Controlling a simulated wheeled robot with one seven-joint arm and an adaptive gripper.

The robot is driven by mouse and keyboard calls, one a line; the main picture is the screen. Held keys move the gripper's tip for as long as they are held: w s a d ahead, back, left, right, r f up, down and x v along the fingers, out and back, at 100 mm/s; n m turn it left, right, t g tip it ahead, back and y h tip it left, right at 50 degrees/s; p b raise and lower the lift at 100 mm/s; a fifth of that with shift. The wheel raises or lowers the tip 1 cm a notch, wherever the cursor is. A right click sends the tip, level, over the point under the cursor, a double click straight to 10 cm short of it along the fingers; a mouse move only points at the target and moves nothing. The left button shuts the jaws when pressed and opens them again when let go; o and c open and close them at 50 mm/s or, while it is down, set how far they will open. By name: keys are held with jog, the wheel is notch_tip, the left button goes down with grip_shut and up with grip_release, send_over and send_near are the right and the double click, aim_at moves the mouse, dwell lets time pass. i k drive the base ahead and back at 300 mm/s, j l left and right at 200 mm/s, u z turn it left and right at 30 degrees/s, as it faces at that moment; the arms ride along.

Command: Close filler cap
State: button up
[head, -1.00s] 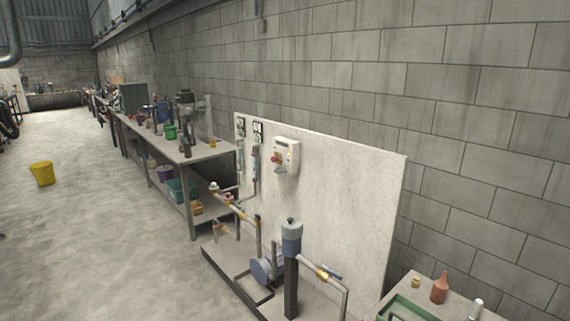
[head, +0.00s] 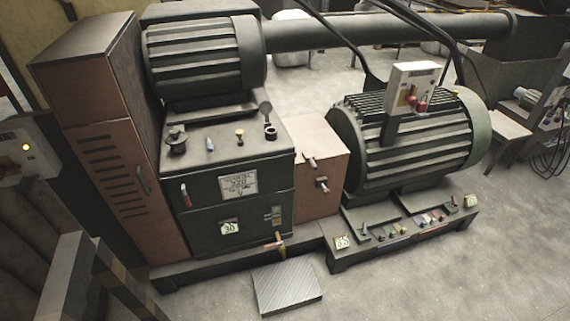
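A dark green compressor-like machine (head: 225,160) stands left of centre in the head view, with several small fittings on its top. At the right of that top is a short dark neck (head: 270,133). A round dark disc (head: 265,108) stands up just behind it; it looks like the filler cap tipped open, but it is too small to be sure. A dark round knob (head: 176,140) sits at the left of the top, with a small light blue fitting (head: 210,145) and a brass fitting (head: 240,135) between. My gripper is not in view.
A tall brown cabinet (head: 125,170) stands at the left of the machine. A large finned motor (head: 415,140) on a low base is at the right. A ribbed metal plate (head: 287,287) lies on the floor in front. The floor at the lower right is clear.

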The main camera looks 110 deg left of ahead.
aim_at(265, 108)
jog(key=u, duration=4)
jog(key=i+l+z, duration=0.4)
jog(key=i+l, duration=2.05)
